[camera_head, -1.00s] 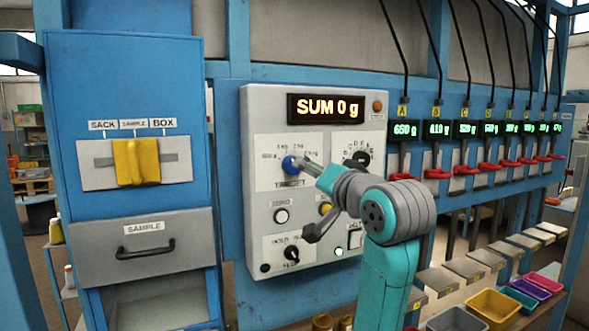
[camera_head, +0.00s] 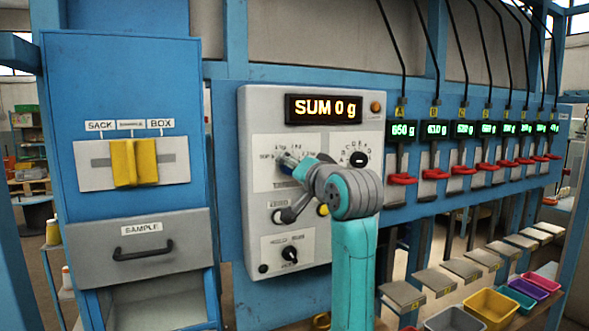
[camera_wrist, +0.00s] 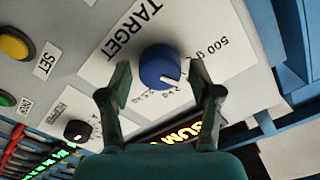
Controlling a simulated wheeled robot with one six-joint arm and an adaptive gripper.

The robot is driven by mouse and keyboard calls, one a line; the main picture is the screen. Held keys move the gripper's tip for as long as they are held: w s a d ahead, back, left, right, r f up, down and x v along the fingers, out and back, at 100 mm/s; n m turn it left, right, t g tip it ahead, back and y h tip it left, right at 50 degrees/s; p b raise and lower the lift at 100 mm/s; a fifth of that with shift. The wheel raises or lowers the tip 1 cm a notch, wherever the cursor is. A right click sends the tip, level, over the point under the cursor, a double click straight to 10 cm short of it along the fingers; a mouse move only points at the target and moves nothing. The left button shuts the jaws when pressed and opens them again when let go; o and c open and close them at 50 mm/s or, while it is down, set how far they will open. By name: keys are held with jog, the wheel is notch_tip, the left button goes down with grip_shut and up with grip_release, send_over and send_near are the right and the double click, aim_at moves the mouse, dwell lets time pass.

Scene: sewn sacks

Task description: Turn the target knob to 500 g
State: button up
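The blue target knob (camera_wrist: 160,66) sits on the white TARGET label plate (camera_wrist: 118,45) of the grey control panel (camera_head: 257,112). In the wrist view its white pointer mark faces the bottom of the picture, toward the small kg labels, away from the "500 g" print at right. My gripper (camera_wrist: 160,75) is open, with one finger on each side of the knob. A gap shows between each finger and the knob. In the head view my gripper (camera_head: 291,161) covers most of the knob.
The panel display (camera_head: 324,108) reads SUM 0 g. A round knob (camera_head: 359,159) and a lower black knob (camera_head: 290,254) are close by. A yellow button (camera_wrist: 15,46) sits beside SET. Several red-handled scale stations line the right; coloured bins (camera_head: 490,305) stand below.

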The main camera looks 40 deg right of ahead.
jog(key=c, duration=0.8)
jog(key=shift+o, duration=0.2)
jog(key=shift+n, duration=4)
jog(key=o, duration=1.1)
jog(key=shift+o, duration=0.2)
